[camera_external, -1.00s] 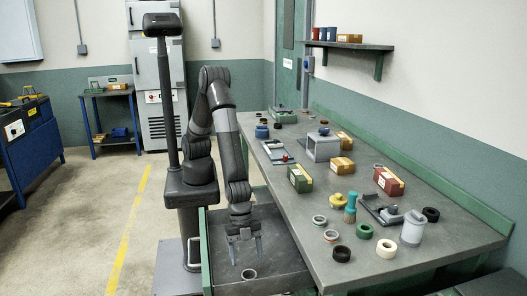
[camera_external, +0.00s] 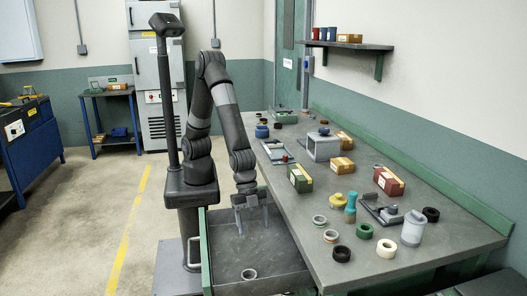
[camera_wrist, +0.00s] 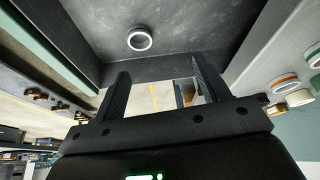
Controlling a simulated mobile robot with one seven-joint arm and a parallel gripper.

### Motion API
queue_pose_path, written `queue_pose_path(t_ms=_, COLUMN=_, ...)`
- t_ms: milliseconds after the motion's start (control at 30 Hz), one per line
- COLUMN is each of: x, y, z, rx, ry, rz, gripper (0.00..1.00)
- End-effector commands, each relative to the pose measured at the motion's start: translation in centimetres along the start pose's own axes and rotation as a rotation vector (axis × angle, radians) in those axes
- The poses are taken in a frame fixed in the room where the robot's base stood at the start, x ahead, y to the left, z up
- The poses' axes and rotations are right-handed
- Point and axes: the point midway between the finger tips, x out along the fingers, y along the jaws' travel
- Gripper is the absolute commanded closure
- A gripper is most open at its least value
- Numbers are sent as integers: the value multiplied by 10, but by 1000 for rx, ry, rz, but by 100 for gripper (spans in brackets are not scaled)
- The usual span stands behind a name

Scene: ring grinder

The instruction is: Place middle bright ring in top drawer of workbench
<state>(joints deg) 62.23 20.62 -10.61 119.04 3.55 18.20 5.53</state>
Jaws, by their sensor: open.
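A bright ring (camera_external: 249,274) lies on the floor of the open top drawer (camera_external: 262,247) of the workbench (camera_external: 310,235). It also shows in the wrist view (camera_wrist: 139,39), lying flat inside the drawer and apart from my fingers. My gripper (camera_external: 252,226) is open and empty over the far part of the drawer. Its two spread fingers show in the wrist view (camera_wrist: 160,85) with nothing between them. Two pale rings with coloured bands, one upper (camera_external: 319,220) and one lower (camera_external: 331,236), lie on the benchtop near its left edge.
Green (camera_external: 364,231), white (camera_external: 386,248) and black (camera_external: 341,253) rings lie near the front of the bench. A grey clamp fixture (camera_external: 380,209), boxes and a turquoise post (camera_external: 351,207) stand farther in. The drawer's side walls flank my gripper.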

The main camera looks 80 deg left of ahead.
Motion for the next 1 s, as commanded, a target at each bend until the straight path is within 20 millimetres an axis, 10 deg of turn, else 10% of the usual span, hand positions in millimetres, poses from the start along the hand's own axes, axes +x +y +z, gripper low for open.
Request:
queue_pose_path(t_ms=200, x=-95, y=-115, z=44, rx=-230, ry=12, rz=-137, gripper=32)
queue_pose_path(t_ms=500, x=-223, y=-209, z=155, rx=-575, ry=17, rz=-311, gripper=32)
queue_pose_path(t_ms=733, x=-305, y=-224, z=254, rx=-843, ry=29, rz=-430, gripper=32)
queue_pose_path(t_ms=1000, x=-367, y=-192, z=350, rx=-1133, ry=56, rz=-544, gripper=32)
